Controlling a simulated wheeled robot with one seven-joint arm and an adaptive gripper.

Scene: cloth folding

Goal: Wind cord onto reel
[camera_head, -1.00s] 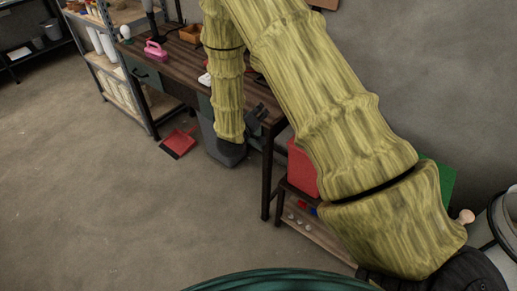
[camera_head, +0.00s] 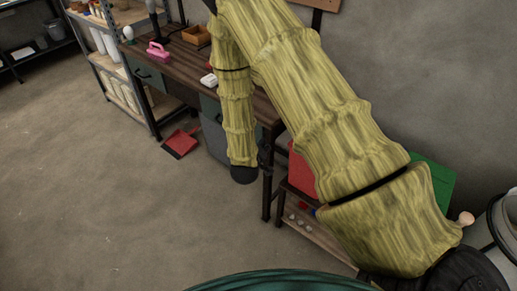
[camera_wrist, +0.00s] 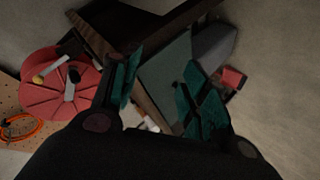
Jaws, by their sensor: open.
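In the wrist view, a red reel (camera_wrist: 88,98), a slotted disc with a pale crank handle and a dark hub, shows at the left. An orange cord (camera_wrist: 18,134) lies in loops below it on a perforated tan surface, partly cut off by the picture edge. My gripper (camera_wrist: 160,88) is open, with its two teal fingers apart and nothing seen between them. The reel and cord lie left of the fingers, apart from them. In the head view my forearm mostly hides the gripper, and I cannot make out the cord.
A dark wooden workbench (camera_head: 179,62) holds a pink brush (camera_head: 158,50) and a white item (camera_head: 208,80). A grey bin (camera_head: 214,139) stands under it, and a red dustpan (camera_head: 180,144) lies on the floor. A red object (camera_head: 301,170) stands beside a green panel (camera_head: 438,180). Floor at left is clear.

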